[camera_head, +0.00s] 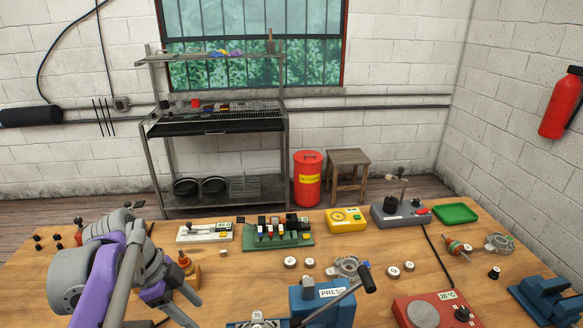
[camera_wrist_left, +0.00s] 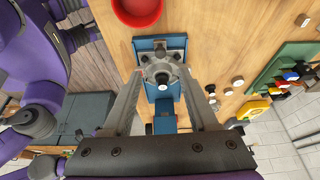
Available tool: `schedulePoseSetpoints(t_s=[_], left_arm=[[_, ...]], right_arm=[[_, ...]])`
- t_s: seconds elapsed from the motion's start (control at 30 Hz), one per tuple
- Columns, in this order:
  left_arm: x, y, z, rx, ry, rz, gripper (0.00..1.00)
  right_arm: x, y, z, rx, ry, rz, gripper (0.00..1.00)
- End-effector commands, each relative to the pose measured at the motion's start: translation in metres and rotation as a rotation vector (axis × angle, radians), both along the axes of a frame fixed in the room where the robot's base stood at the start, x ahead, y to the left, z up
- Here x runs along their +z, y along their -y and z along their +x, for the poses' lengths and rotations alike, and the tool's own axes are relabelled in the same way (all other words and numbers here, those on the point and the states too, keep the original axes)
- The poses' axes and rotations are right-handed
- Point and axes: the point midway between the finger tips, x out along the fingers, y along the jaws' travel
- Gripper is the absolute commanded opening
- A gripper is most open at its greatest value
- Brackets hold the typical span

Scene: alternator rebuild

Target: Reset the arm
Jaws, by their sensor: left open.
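My left gripper (camera_wrist_left: 162,72) is open in the left wrist view, with its two grey fingers spread wide. Between and beyond the fingertips, a round metal housing (camera_wrist_left: 161,74) sits in a blue fixture (camera_wrist_left: 146,45) on the wooden bench. I see nothing gripped, but I cannot tell how far the fingertips are from the housing. In the head view, my purple and grey left arm reaches over the bench at the lower left. My right gripper is not in view.
A blue press (camera_head: 318,302) with a lever stands at the front middle. A red temperature unit (camera_head: 436,312) is at its right. Behind are a green rack (camera_head: 272,241), a yellow meter (camera_head: 346,219) and a green tray (camera_head: 456,213). A red bowl (camera_wrist_left: 137,12) lies near the fixture.

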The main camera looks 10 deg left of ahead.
Motion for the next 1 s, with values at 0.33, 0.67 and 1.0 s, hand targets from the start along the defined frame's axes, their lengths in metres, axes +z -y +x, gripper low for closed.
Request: schedulePoseSetpoints(t_s=[0.33, 0.67, 1.0], left_arm=[[-0.061, 0.051, -0.046, 0.569, -0.05, 0.115, 0.59], [-0.12, 0.082, -0.09, 1.145, 0.055, 0.01, 0.59], [-0.132, 0.086, -0.098, 1.269, 0.08, -0.054, 0.59]], right_arm=[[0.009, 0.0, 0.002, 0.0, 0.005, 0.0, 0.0], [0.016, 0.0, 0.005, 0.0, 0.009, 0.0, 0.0], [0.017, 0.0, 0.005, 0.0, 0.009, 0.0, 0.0]])
